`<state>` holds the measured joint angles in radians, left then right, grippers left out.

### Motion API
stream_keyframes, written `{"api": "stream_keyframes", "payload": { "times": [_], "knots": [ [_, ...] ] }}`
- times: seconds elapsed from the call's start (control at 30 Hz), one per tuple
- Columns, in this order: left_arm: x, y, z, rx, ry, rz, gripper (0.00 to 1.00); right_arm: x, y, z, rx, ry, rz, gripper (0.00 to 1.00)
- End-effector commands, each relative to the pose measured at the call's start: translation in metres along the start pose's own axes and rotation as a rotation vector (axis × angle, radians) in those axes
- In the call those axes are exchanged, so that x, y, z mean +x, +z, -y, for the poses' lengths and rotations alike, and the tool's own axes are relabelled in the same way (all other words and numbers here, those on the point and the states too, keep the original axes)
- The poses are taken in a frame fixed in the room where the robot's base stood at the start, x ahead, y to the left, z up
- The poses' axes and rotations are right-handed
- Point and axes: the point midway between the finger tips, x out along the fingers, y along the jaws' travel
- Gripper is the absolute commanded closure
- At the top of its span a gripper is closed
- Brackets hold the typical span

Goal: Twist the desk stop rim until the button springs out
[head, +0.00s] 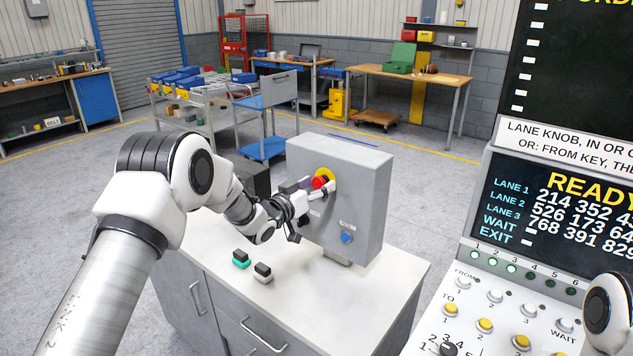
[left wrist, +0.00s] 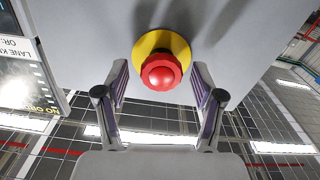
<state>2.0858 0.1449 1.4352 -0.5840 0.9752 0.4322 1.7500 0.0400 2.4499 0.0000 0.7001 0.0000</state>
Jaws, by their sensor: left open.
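The desk stop is a red mushroom button (head: 319,182) with a ribbed rim on a yellow disc (head: 326,173), on the face of a grey box (head: 345,165) that stands on the desk. In the left wrist view the red button (left wrist: 161,72) sits ahead, between the fingertips, with the yellow disc (left wrist: 178,42) behind it. My left gripper (head: 316,190) is open at the button, one finger on each side. In the left wrist view there are gaps between the fingers (left wrist: 162,98) and the rim. My right gripper is not in view.
A blue button (head: 347,237) is lower on the same box. A green-based block (head: 240,259) and a white-based block (head: 263,273) lie on the desk top (head: 325,300). A control console (head: 540,240) with a lit display stands at the right. The front of the desk top is clear.

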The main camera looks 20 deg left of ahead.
Motion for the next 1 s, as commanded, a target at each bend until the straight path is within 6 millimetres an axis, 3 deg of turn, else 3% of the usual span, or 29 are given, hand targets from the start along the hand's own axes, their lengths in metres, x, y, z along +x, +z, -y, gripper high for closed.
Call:
{"api": "stream_keyframes", "payload": {
  "times": [0.13,0.3,0.67,1.0],
  "knots": [
    [0.0,0.001,0.0,0.0,-0.001,0.0,0.32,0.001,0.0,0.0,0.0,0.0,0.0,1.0],
    [-0.001,0.001,0.0,-0.001,-0.001,0.0,0.92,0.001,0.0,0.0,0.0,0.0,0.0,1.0],
    [-0.001,0.002,0.001,0.023,-0.001,0.0,0.92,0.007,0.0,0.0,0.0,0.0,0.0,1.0],
    [-0.001,0.005,0.001,0.199,-0.001,-0.003,0.92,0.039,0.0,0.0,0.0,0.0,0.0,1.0]
  ]
}}
